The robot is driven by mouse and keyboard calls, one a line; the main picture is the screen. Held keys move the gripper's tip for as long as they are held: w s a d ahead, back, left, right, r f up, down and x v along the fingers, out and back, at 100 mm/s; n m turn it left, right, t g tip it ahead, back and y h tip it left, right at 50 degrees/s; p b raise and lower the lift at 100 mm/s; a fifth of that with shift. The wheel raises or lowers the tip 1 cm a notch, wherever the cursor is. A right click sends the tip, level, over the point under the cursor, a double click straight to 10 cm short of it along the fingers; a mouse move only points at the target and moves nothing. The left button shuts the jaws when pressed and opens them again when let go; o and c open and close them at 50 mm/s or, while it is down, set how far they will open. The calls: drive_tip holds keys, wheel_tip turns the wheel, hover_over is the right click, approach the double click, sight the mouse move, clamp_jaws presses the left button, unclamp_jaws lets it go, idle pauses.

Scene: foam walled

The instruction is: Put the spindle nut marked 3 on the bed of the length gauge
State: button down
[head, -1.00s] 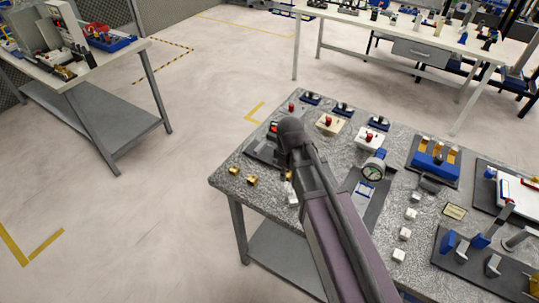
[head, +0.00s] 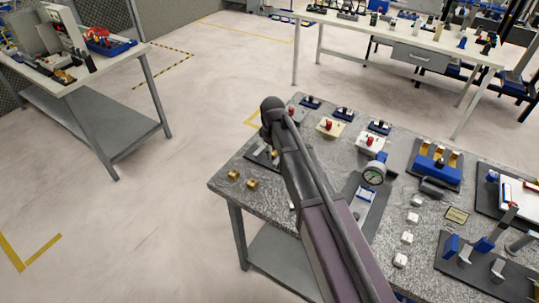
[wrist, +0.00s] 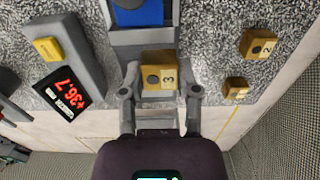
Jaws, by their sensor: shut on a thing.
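In the wrist view, the spindle nut marked 3 (wrist: 152,76), a yellow-brass block with a dark hole, is held between the fingers of my gripper (wrist: 160,82). Its numbered face shows. Behind it is a grey fixture with a blue block (wrist: 138,13), seemingly the length gauge; its grey bed (wrist: 142,38) shows beyond the nut. I cannot tell whether the nut touches the bed. A dark readout with red digits "+36.7" (wrist: 67,99) stands to the left. In the head view my arm hides most of the gripper and gauge.
A nut marked 2 (wrist: 258,44) and a smaller brass nut (wrist: 236,88) lie to the right, near the table edge.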

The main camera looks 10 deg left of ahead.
drive_tip(key=shift+w+a, duration=0.4)
drive_tip(key=shift+w, duration=0.2)
drive_tip(key=shift+w, duration=0.1)
drive_tip(key=shift+w+a+f, duration=0.1)
drive_tip(key=shift+w+a, duration=0.1)
drive_tip(key=shift+w, duration=0.05)
drive_tip(key=shift+w+a+f+b, duration=0.15)
drive_tip(key=shift+w+f+b, duration=0.05)
drive_tip(key=shift+f+b, duration=1.6)
drive_tip(key=shift+b, duration=0.05)
drive_tip(key=shift+f, duration=0.2)
drive_tip(key=shift+c, duration=1.7)
unclamp_jaws()
drive_tip(key=shift+r, duration=0.1)
drive_tip(key=shift+r, duration=0.15)
